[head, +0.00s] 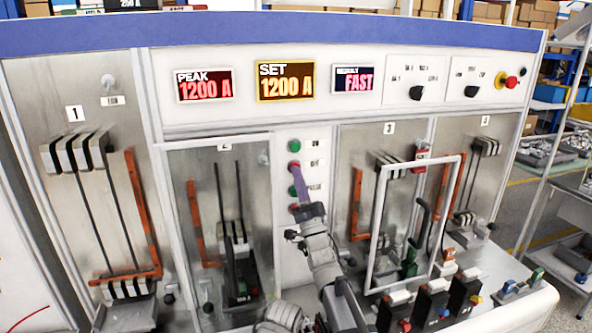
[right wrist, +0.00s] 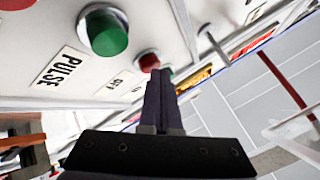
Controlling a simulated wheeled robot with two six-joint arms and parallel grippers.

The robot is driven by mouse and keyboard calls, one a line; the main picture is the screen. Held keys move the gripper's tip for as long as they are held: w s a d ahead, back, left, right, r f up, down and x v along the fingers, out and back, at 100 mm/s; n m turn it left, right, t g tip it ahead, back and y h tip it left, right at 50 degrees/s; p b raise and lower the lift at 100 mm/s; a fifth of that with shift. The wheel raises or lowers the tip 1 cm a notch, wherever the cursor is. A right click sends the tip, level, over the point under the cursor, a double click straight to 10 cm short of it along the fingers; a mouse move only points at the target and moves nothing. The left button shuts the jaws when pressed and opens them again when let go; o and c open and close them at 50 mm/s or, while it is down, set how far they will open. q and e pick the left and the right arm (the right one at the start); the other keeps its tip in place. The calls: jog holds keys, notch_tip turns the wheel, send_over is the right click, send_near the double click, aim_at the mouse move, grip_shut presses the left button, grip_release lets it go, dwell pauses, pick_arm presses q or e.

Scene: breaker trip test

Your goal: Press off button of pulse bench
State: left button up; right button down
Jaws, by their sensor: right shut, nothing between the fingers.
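The pulse bench (head: 340,110) is a grey-white panel with a column of round buttons. The red OFF button (head: 294,165) sits between a green button above (head: 294,146) and the green PULSE button (head: 293,190) below. In the right wrist view the red OFF button (right wrist: 148,62) is beside its OFF label (right wrist: 115,83), and the green PULSE button (right wrist: 105,32) is nearer. My right gripper (head: 297,172) is shut and empty, its fingertips (right wrist: 160,74) close to the OFF button. I cannot tell whether they touch it. My left gripper is not in view.
Displays read PEAK 1200 A (head: 205,86), SET 1200 A (head: 286,81) and FAST (head: 353,79). A white open frame (head: 375,222) stands right of the buttons. Several breakers (head: 430,303) stand on the front ledge. Breaker bays flank the button column.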

dwell(0.4)
jog(key=shift+s+d, duration=0.25)
jog(key=shift+s, duration=0.6)
jog(key=s, duration=0.1)
jog(key=s+d, duration=0.1)
jog(key=s, duration=0.2)
jog(key=shift+s+d, duration=0.3)
jog(key=shift+s, duration=0.1)
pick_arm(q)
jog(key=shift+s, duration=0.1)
pick_arm(e)
jog(key=shift+f, duration=0.1)
